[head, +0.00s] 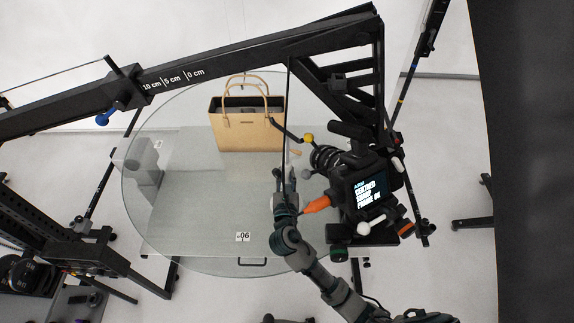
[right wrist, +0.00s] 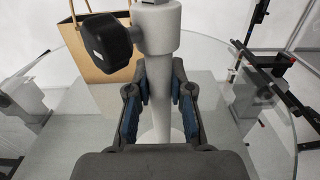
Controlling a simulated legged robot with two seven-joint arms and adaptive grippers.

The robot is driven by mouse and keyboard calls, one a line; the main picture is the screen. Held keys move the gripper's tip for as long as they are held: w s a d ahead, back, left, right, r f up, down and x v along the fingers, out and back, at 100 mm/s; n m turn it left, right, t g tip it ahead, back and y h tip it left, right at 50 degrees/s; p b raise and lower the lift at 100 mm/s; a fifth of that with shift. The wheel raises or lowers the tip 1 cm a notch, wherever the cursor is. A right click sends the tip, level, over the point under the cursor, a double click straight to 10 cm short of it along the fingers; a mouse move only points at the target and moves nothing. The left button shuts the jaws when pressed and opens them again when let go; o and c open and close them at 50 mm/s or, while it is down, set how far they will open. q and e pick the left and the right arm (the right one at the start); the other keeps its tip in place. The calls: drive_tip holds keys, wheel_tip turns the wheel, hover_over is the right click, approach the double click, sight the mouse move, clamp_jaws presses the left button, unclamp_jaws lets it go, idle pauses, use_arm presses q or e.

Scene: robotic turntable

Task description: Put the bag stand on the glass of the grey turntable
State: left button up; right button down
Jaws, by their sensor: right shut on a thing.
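The turntable's round clear glass (head: 190,205) fills the middle of the head view; its edge also curves across the right wrist view (right wrist: 285,80). My right gripper (head: 286,176) is over the right part of the glass. In the right wrist view its two blue-padded fingers (right wrist: 160,115) are shut around a pale grey post (right wrist: 162,75), which I take for the bag stand. The post has a thick collar and a black knob at its upper left. In the head view the stand is hard to make out, and its foot is hidden. My left gripper is not in view.
A tan handbag (head: 250,133) stands upright on the far part of the glass. A camera rig (head: 360,190) with a lit screen is close right of my gripper. A black boom (head: 230,63) crosses above the glass. The left and front glass is clear around the number marker (head: 243,237).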

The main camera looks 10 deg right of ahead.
drive_tip(key=shift+s+a+f, duration=0.1)
drive_tip(key=shift+a+f, duration=0.15)
drive_tip(key=shift+a, duration=0.05)
drive_tip(key=shift+a+f, duration=0.15)
drive_tip(key=shift+f, duration=0.2)
wheel_tip(320, 180, down, 5)
drive_tip(key=b, duration=0.4)
drive_tip(key=shift+b, duration=0.3)
drive_tip(key=shift+d+f+b, duration=0.2)
drive_tip(key=shift+d+b, duration=0.05)
drive_tip(key=shift+b, duration=0.1)
drive_tip(key=shift+d+f, duration=0.1)
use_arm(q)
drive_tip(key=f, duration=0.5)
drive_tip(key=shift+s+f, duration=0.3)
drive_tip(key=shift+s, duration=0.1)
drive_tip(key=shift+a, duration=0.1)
